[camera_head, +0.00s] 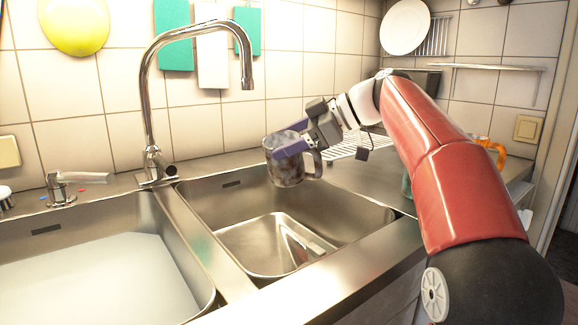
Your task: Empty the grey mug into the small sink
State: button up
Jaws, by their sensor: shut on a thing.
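The grey mug (287,168) is mottled and has its handle on the right side. My gripper (283,145) is shut on the mug near its rim, coming from the upper right. A wider basin (90,270) with a pale bottom lies on the left.
A tall chrome tap (148,110) arches over the sinks, its spout end left of the mug. A small lever fitting (62,190) stands at the left. A wire rack (350,148) and an orange-handled thing (493,147) are at the right. The tiled wall closes the back.

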jog(key=shift+s+r+n+t+b, duration=0.1)
jog(key=shift+r+n+t+b, duration=0.05)
jog(key=shift+n+t+b, duration=0.2)
dwell(0.4)
jog(key=shift+n+h+b, duration=0.25)
jog(key=shift+h+b, duration=0.15)
jog(key=shift+b, duration=0.05)
jog(key=shift+s+a+n+t+b, duration=0.1)
jog(key=shift+s+n+t+b, duration=0.05)
jog(key=shift+n+t+b, duration=0.4)
jog(key=shift+h, duration=0.3)
jog(key=shift+f+b, duration=0.2)
jog(key=shift+b, duration=0.4)
jog(key=shift+s+a, duration=0.1)
jog(key=shift+f+n+t+b, duration=0.1)
jog(key=shift+n+t+b, duration=0.25)
jog(key=shift+b, duration=0.3)
